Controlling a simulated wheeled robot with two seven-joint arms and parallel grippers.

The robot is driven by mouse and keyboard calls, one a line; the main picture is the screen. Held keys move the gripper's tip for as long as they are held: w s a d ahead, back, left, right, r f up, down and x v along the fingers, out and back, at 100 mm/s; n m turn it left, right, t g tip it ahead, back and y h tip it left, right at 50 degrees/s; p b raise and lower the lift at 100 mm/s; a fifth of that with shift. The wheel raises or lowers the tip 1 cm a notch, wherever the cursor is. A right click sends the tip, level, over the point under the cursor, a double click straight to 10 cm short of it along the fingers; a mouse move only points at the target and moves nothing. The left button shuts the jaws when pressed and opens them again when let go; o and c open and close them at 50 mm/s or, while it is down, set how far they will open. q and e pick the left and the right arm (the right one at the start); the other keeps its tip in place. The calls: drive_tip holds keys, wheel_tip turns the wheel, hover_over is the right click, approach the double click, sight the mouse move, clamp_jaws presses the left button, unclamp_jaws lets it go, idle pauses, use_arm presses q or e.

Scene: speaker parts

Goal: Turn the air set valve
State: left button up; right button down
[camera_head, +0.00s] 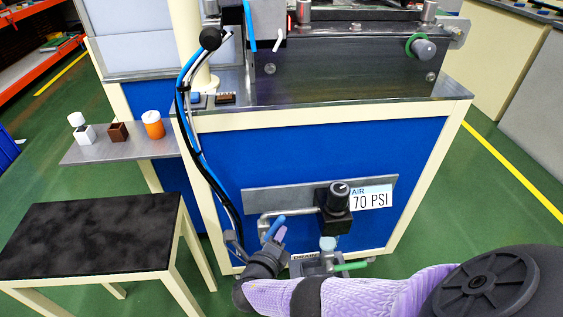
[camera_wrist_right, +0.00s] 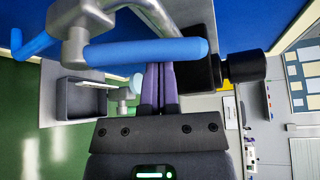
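The air set valve has a blue lever handle (camera_head: 273,228) on a grey pipe at the lower front of the blue cabinet. The lever also shows large in the right wrist view (camera_wrist_right: 150,50), lying across the picture. My right gripper (camera_head: 281,234) is at the lever, its purple fingers close beside it. In the right wrist view the fingers (camera_wrist_right: 159,85) are together, with no object seen between them. Their tips end at the lever's edge; whether they touch it is unclear. A black regulator (camera_head: 335,205) sits right of the lever. My left gripper is not in view.
A sign reading "AIR 70 PSI" (camera_head: 371,197) is right of the regulator. A grey drain box (camera_head: 306,263) is below the lever. Black and blue hoses (camera_head: 192,125) hang at the left. A dark-topped table (camera_head: 90,235) stands at the lower left.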

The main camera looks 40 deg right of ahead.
drive_tip(key=shift+w+a+r+n+h, duration=0.2)
drive_tip(key=shift+w+a+n+h, duration=0.05)
drive_tip(key=shift+a+n+h, duration=0.15)
drive_tip(key=shift+w+a+r, duration=0.15)
drive_tip(key=shift+a, duration=0.1)
drive_tip(key=shift+w+a+r+b, duration=0.1)
drive_tip(key=shift+w+a+b, duration=0.1)
drive_tip(key=shift+a+b, duration=0.1)
idle(0.5)
